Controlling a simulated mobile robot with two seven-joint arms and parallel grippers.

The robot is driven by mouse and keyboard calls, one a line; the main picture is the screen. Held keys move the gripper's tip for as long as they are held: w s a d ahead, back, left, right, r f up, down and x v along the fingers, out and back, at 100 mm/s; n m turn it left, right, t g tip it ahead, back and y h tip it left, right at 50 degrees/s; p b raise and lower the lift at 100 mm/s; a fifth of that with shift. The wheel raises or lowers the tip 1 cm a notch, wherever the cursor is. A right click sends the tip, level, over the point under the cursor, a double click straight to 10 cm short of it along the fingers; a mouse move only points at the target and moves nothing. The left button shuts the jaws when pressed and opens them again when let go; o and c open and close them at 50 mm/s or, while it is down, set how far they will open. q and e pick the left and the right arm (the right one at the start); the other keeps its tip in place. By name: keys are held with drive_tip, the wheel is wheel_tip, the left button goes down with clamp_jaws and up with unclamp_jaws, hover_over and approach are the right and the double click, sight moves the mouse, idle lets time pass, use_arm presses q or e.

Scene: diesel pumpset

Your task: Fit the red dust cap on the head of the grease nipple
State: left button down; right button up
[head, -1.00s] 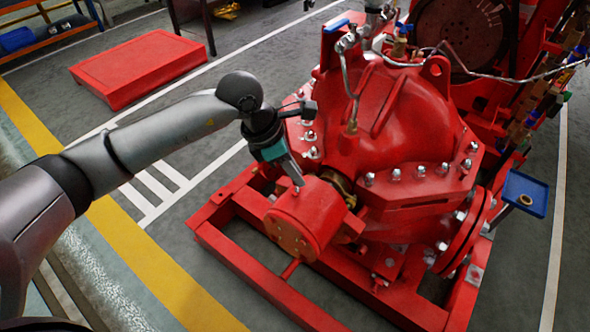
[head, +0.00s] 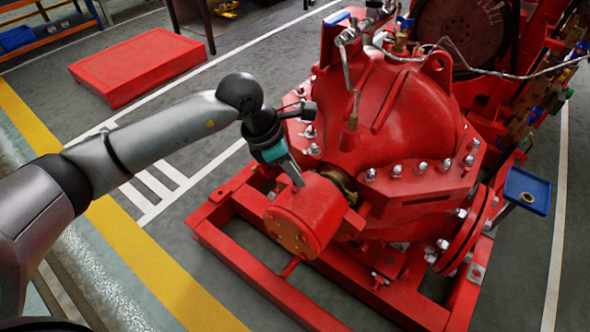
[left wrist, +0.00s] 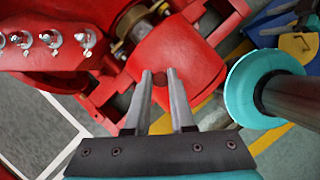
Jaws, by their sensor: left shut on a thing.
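My left gripper (head: 298,183) reaches down from the left to the top of the red bearing housing (head: 305,215) at the near end of the pump. In the left wrist view, its two fingers (left wrist: 162,82) are shut on a small dark red round thing, the dust cap (left wrist: 160,77), held at the tips against the red housing behind. The cap is too small to make out in the head view. The grease nipple cannot be made out; the fingers and cap may hide it. I cannot tell whether the cap touches the nipple. My right gripper is not in view.
The large red pump casing (head: 385,130) with bolted flanges stands close to the right of my left gripper. A blue tray (head: 515,180) with a small ring-like thing in it is at the right. The red base frame (head: 240,265) runs below.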

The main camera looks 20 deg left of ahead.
use_arm(q)
drive_tip(key=shift+f+b, duration=0.65)
drive_tip(key=shift+f, duration=0.25)
drive_tip(key=c, duration=0.7)
unclamp_jaws()
drive_tip(key=shift+r, duration=0.15)
drive_tip(key=p+v, duration=0.5)
drive_tip(key=v, duration=1)
